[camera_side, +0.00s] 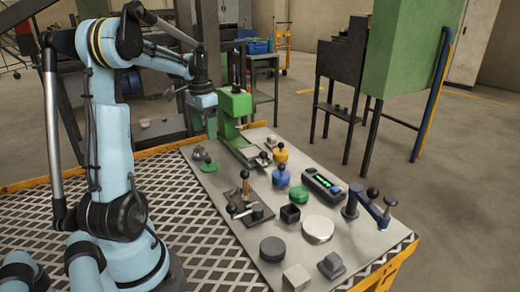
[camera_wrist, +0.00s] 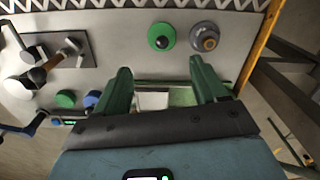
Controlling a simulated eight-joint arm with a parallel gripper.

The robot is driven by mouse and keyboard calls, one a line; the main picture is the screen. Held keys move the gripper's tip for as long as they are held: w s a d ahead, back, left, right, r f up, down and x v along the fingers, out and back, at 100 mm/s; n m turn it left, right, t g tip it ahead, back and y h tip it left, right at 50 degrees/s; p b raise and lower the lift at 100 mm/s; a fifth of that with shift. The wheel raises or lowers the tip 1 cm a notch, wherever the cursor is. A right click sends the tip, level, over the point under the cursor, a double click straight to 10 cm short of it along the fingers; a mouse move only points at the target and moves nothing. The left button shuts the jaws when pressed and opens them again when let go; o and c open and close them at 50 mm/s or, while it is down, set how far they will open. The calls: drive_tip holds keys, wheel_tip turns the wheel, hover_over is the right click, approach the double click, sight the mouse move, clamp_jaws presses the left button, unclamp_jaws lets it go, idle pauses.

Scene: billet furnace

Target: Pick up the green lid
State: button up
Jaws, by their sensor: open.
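The green lid (camera_wrist: 161,36), a flat green disc with a dark knob in its middle, lies on the grey work plate. In the side view the lid (camera_side: 209,168) is near the plate's far left edge. My gripper (camera_wrist: 160,76) has its two green fingers wide apart with nothing held between them. In the wrist view the lid lies beyond the fingertips, apart from them. In the side view my gripper hangs above the plate's far end by the green press, its fingers hard to make out.
A grey-brown round piece (camera_wrist: 204,37) lies close beside the lid. The green press (camera_side: 235,108) stands to its right. Another green round piece (camera_side: 298,194), blue and yellow knobbed pieces (camera_side: 281,176) (camera_side: 281,153) and a lever fixture (camera_side: 250,205) occupy the plate (camera_side: 225,196).

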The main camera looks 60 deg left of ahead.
sight(209, 159)
wheel_tip(209, 159, down, 6)
drive_tip(key=shift+f, duration=0.2)
drive_tip(key=shift+w+a+f, duration=0.1)
drive_tip(key=shift+f, duration=1.25)
drive_tip(key=shift+w+a+f, duration=0.1)
drive_tip(key=shift+f, duration=1.25)
drive_tip(key=c, duration=0.8)
drive_tip(key=shift+r, duration=0.1)
